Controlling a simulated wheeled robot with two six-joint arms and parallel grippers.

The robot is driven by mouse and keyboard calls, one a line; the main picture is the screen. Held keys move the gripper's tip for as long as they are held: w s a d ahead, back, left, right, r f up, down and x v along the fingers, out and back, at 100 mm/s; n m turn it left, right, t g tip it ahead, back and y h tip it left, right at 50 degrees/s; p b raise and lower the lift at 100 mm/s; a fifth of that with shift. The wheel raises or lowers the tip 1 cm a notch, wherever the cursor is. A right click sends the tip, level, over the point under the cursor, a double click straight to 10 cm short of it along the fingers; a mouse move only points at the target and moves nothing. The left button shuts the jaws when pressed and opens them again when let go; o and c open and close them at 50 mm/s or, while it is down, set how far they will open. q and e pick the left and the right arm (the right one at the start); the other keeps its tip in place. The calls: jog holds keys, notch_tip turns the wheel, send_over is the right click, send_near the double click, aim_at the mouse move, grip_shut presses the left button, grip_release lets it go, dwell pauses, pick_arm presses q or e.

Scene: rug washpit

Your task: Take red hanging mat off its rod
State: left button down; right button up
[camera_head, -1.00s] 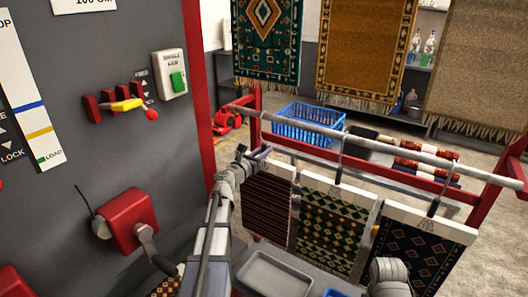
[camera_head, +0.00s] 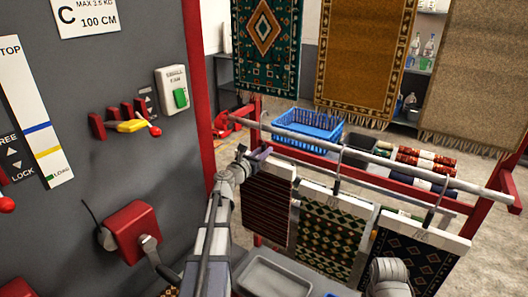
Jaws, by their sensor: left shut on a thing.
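The red hanging mat (camera_head: 268,208) is the dark red striped one, leftmost of three small mats in the head view. It hangs below the pale rod (camera_head: 390,163), with a light-coloured bar along its top edge. My left gripper (camera_head: 258,154) is shut at the top of this mat, close below the rod's left end. It seems to grip the mat's hanger, but the exact hold is too small to tell.
A green diamond-patterned mat (camera_head: 328,240) and a dark blue mat (camera_head: 408,262) hang to the right on hooks. A grey tray (camera_head: 272,275) lies below. A blue basket (camera_head: 308,125) and rolled rugs (camera_head: 425,160) are behind the rod. A grey panel with a red crank box (camera_head: 133,225) stands left.

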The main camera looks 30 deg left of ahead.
pick_arm(q)
jog(key=s+a, duration=0.1)
jog(key=s, duration=1.4)
dwell(1.3)
jog(key=shift+a, duration=0.1)
